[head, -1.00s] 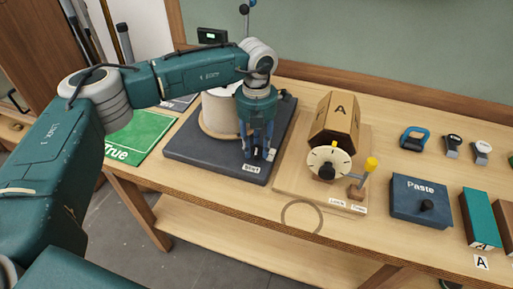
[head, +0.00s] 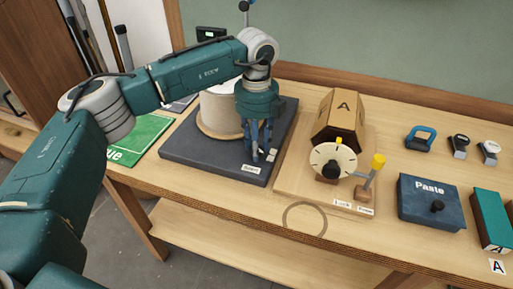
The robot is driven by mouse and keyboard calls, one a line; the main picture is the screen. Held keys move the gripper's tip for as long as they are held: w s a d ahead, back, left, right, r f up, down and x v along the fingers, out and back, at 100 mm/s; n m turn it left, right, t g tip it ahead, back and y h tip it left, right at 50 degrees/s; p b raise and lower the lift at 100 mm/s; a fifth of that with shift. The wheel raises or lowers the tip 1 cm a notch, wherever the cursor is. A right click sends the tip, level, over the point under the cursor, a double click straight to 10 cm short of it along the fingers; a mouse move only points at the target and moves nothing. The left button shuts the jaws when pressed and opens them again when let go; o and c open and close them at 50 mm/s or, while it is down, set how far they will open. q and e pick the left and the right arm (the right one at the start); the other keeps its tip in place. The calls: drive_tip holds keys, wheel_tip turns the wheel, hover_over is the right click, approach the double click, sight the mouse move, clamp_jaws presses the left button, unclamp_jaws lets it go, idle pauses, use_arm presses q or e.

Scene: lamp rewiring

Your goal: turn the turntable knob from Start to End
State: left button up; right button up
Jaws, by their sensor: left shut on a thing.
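The turntable is a dark slate base (head: 192,157) with a cream drum (head: 218,112) on it, left of centre on the bench. A white label (head: 251,169), which seems to read Start, is at the base's front edge. My left gripper (head: 261,156) points down over the base's front right part, just behind this label. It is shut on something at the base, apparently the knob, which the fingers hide. A small pale patch (head: 272,150) shows right beside the fingertips; I cannot read it. My right gripper is not in view.
Right of the turntable a wooden board holds a hexagonal box (head: 339,119) marked A, a dial (head: 333,160) and a yellow-tipped lever (head: 378,161). A blue Paste box (head: 430,202) stands further right. A green mat (head: 139,139) lies left. A ring (head: 304,217) lies at the front edge.

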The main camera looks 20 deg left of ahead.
use_arm(q)
drive_tip(key=n+b, duration=0.1)
drive_tip(key=n, duration=0.4)
drive_tip(key=shift+n, duration=0.3)
drive_tip(key=n+b, duration=0.1)
drive_tip(key=n, duration=0.3)
drive_tip(key=shift+r+n, duration=0.1)
drive_tip(key=shift+n, duration=0.3)
drive_tip(key=shift+w+n, duration=0.1)
drive_tip(key=shift+n, duration=0.2)
drive_tip(key=o, duration=1.1)
drive_tip(key=shift+b, duration=0.3)
drive_tip(key=shift+o, duration=0.2)
wheel_tip(320, 180, up, 12)
